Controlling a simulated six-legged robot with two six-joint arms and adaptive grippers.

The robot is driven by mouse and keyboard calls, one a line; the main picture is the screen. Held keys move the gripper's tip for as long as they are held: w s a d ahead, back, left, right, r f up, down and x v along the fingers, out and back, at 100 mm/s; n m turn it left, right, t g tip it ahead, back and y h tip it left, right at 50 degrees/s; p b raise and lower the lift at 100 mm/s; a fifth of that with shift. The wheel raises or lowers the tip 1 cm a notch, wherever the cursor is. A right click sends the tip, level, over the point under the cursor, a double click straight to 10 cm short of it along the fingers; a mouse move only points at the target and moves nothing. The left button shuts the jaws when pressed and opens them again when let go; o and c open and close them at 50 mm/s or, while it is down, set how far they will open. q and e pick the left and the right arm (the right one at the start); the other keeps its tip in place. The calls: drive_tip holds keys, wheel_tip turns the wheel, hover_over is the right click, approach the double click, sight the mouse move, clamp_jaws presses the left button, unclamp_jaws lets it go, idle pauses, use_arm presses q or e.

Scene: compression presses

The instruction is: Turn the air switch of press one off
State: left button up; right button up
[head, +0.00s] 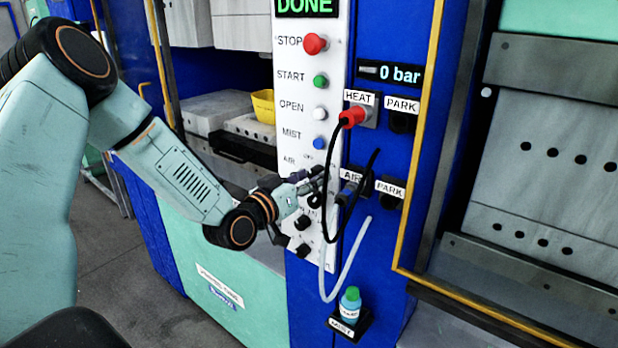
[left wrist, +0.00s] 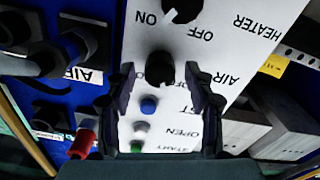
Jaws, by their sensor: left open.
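In the left wrist view, which is upside down, the black air switch (left wrist: 160,68) is a round knob on press one's white control panel (left wrist: 225,52). ON is printed to its left and AIR to its right; its pointer direction is unclear. My left gripper (left wrist: 166,88) is open, with its fingers either side of the knob and visible gaps. In the head view my left gripper (head: 312,186) is at the control panel (head: 340,75) just below the MIST and AIR labels, and it hides the air switch. My right gripper is not in view.
Above the gripper are the red STOP (head: 315,44), green START (head: 320,81) and blue MIST (head: 319,143) buttons. Other black knobs (head: 302,222) sit below. A red heat plug (head: 352,116) and hanging cables are close on the right. A small bottle (head: 350,304) stands lower down.

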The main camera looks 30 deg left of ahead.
sight(321, 131)
use_arm(q)
drive_tip(key=shift+w, duration=0.1)
drive_tip(key=shift+r, duration=0.1)
drive_tip(key=shift+w+r, duration=0.1)
drive_tip(key=shift+r, duration=0.25)
drive_tip(key=r, duration=0.7)
drive_tip(key=shift+s+r, duration=0.1)
drive_tip(key=shift+s, duration=0.1)
drive_tip(key=shift+w+r, duration=0.15)
drive_tip(key=shift+r, duration=0.85)
drive_tip(key=shift+f, duration=0.1)
